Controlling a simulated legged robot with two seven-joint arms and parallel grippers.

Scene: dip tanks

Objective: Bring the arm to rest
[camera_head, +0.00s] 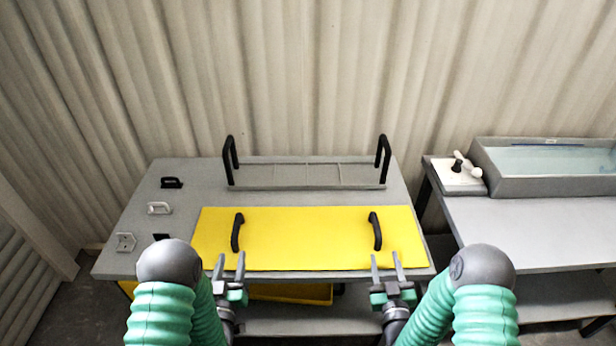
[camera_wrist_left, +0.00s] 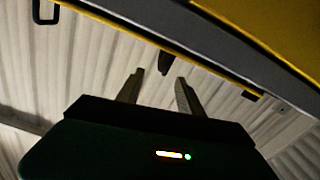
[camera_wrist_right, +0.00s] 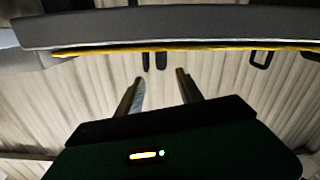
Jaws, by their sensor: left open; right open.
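My left gripper (camera_head: 230,266) is open and empty, in front of the lower left part of a yellow panel with two black handles (camera_head: 305,240). My right gripper (camera_head: 387,266) is open and empty, near the panel's lower right corner. Both grippers are apart from the handles in the head view. The fingers of the left gripper also show in the left wrist view (camera_wrist_left: 158,92), spread with nothing between them. The right gripper's fingers show likewise in the right wrist view (camera_wrist_right: 160,90).
The grey table (camera_head: 135,235) bears a grey rack (camera_head: 305,176) with two upright black handles behind the panel. Small fittings lie at its left. A second bench (camera_head: 530,225) at right bears a water-filled tank (camera_head: 545,186) and a white block with knobs (camera_head: 458,177). A corrugated wall stands behind.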

